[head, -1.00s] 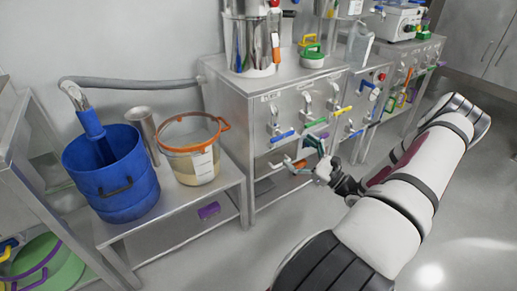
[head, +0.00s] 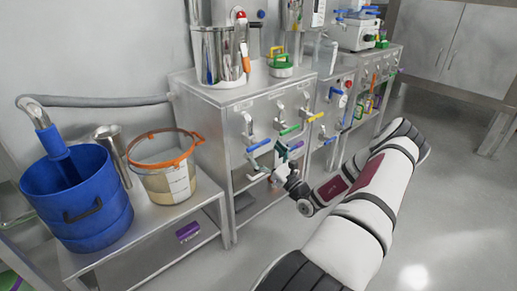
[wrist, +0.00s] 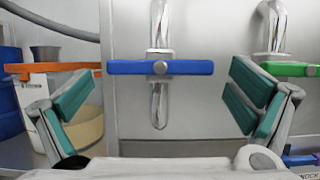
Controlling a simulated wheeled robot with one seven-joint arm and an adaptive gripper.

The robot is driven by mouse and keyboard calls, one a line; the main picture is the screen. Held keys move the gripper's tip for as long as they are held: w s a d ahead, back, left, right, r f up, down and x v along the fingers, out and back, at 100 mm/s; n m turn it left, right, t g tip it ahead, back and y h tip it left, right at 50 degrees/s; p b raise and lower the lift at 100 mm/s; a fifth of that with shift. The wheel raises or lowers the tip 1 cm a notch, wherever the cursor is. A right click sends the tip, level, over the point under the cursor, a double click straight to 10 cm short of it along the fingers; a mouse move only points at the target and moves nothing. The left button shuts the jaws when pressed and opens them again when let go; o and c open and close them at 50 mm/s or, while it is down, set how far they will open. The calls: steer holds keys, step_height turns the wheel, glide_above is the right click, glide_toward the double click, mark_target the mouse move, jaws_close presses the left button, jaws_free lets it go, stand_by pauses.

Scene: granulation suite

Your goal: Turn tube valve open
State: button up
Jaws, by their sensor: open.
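A valve with a blue bar handle (wrist: 192,68) is on the steel cabinet front, centred in the wrist view. Its handle lies level across a metal tube, with a curved spout end hanging below. In the head view this blue handle (head: 259,145) is the left one of a row. My gripper (wrist: 160,103) is open, its teal-padded fingers spread to either side of the blue handle, apart from it and empty. In the head view my gripper (head: 272,160) is in front of the cabinet, just below the handle. Which valve the task calls the tube valve is not marked.
A green-handled valve (wrist: 290,69) is close right of my right finger. A yellow-handled valve (head: 315,117) is farther right. A blue bucket (head: 88,205) and an orange-rimmed tub (head: 170,183) stand on a low steel table at left. The floor at right is clear.

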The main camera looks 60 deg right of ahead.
mark_target(260, 146)
steer(key=shift+b+x, duration=0.35)
steer(key=shift+x, duration=1.4)
steer(key=c, duration=0.9)
